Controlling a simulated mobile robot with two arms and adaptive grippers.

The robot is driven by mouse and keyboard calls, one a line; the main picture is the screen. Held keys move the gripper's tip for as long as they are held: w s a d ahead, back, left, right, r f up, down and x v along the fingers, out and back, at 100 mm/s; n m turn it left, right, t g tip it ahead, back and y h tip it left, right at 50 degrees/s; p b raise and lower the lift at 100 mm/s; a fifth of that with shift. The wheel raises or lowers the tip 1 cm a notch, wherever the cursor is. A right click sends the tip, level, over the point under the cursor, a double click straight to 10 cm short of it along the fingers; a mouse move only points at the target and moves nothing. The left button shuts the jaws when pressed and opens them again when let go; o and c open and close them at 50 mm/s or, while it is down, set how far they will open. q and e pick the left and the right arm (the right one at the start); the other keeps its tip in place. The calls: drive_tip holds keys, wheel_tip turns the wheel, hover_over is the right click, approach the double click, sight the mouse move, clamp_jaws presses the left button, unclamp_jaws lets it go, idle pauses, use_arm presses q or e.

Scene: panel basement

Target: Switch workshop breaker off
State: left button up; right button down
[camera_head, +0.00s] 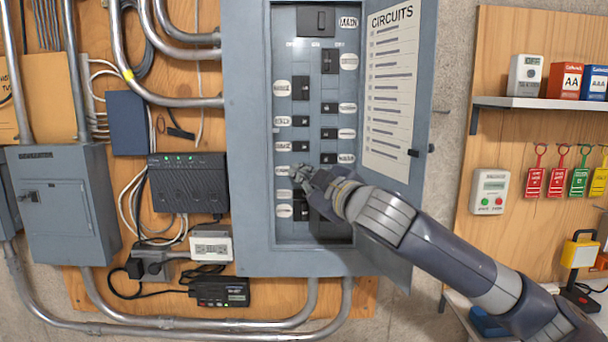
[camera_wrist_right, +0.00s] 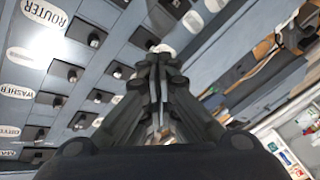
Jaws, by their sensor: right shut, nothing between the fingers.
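The grey breaker panel (camera_head: 250,140) stands open, with two columns of black breakers and small white labels. My right gripper (camera_head: 301,174) is shut and empty at the lower left column, close in front of the breakers there; contact cannot be told. Its closed fingers also show in the wrist view (camera_wrist_right: 159,62). There the ROUTER label (camera_wrist_right: 45,11) and WASHER label (camera_wrist_right: 17,91) are readable. I cannot read a workshop label; my arm and gripper hide some lower breakers. My left gripper is not in view.
The open panel door (camera_head: 399,90) with a CIRCUITS list stands right of the breakers, behind my right arm. A grey generator box (camera_head: 68,200) and a black router (camera_head: 188,183) are at left. Shelves with battery boxes (camera_head: 565,80) and hanging tags (camera_head: 556,180) are at right.

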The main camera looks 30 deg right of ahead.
drive_tip(key=shift+s+a, duration=0.5)
drive_tip(key=shift+s, duration=0.3)
drive_tip(key=shift+s+a, duration=0.45)
drive_tip(key=shift+s, duration=0.3)
